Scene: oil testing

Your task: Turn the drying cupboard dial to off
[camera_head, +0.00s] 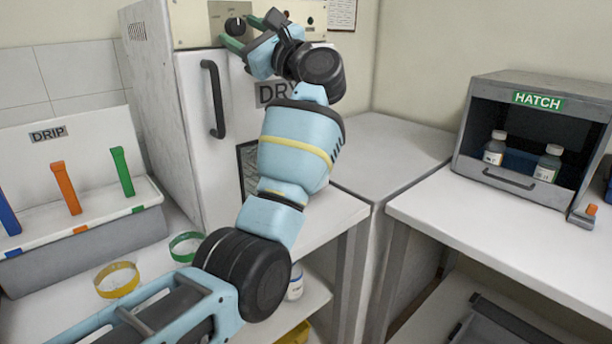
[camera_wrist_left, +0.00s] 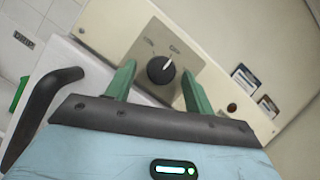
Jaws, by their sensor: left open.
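The drying cupboard (camera_head: 195,130) stands at the back left, with a cream control panel on top. Its dial (camera_head: 235,26) is a round black knob on a metal plate, also seen in the left wrist view (camera_wrist_left: 160,70). There its white pointer mark points up and right; the small labels around it are unreadable. My left gripper (camera_head: 245,34) is at the panel, open, its green fingers (camera_wrist_left: 158,76) on either side of the knob in the wrist view, with gaps visible. I cannot tell how far the fingertips reach along the knob. My right gripper is not in view.
The cupboard's black door handle (camera_head: 213,98) sticks out below and left of my gripper. A DRIP rack (camera_head: 95,215) with coloured strips stands at left. A HATCH box (camera_head: 540,95) with bottles stands at right. The grey counter between (camera_head: 390,145) is clear.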

